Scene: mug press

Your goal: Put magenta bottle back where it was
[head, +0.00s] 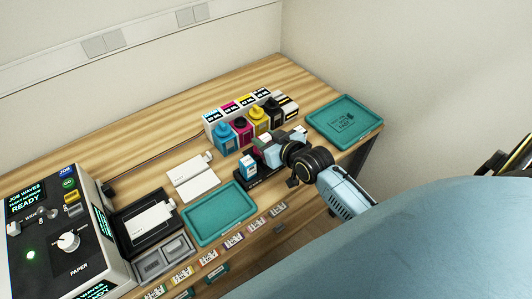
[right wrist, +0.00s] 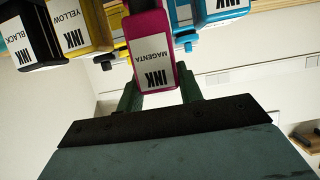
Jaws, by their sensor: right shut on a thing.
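The magenta bottle (right wrist: 151,50), with a white INK MAGENTA label, is between the fingers of my right gripper (right wrist: 160,95) in the right wrist view. The label appears upside down there. In the head view the magenta bottle (head: 241,130) shows between the cyan bottle (head: 226,137) and the yellow bottle (head: 258,120), in front of the white colour-marked rack (head: 228,109). My right gripper (head: 256,143) reaches it from the right and is shut on it. The bottle's base is hard to see, so I cannot tell whether it is resting. My left gripper is not in view.
A black bottle (head: 274,110) stands right of the yellow one. A cyan cartridge (head: 249,167) stands in a dark holder below my gripper. Teal trays lie at right (head: 369,124) and front (head: 190,222). The back-left tabletop is mostly clear.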

